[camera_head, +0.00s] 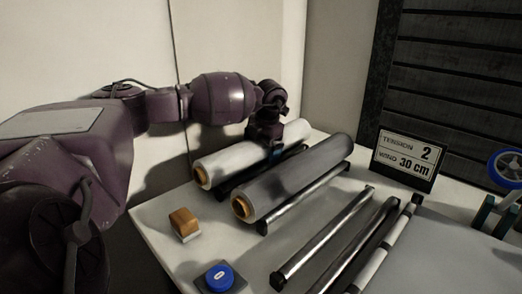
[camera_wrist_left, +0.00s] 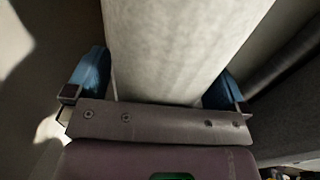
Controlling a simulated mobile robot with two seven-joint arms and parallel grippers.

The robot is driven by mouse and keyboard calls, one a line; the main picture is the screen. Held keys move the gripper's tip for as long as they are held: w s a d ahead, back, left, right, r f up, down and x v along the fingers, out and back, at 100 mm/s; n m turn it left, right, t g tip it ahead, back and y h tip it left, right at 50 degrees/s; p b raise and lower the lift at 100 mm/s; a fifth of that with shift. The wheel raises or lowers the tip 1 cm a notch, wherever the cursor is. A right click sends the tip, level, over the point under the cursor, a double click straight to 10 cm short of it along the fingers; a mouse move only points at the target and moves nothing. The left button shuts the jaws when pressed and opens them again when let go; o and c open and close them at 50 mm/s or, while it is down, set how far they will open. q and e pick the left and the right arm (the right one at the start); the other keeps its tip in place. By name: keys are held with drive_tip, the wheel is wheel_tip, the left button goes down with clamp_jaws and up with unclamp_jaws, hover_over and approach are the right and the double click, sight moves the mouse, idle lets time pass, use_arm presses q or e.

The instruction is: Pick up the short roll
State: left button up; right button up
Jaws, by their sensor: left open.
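A white roll (camera_head: 232,161) with a brown core lies on a dark rack at the back of the table. A longer-looking grey roll (camera_head: 296,176), also with a brown core, lies beside it, nearer the front. My left gripper (camera_head: 272,152) is over the far part of the white roll, coming from above. In the left wrist view, the blue fingers stand open on both sides of the white roll (camera_wrist_left: 180,45), with small gaps visible. The fingertips' lower ends are partly hidden by the roll in the head view. My right gripper is not in view.
A sign (camera_head: 407,161) reading "TENSION 2, WIND 30 cm" stands behind. Metal bars (camera_head: 325,233) lie right of the rolls. A wooden-topped block (camera_head: 184,223) and a blue button (camera_head: 220,277) are at the front left. A blue handwheel (camera_head: 506,166) is at the right.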

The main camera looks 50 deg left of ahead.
use_arm(q)
drive_tip(key=c, duration=1)
drive_tip(key=shift+r, duration=0.1)
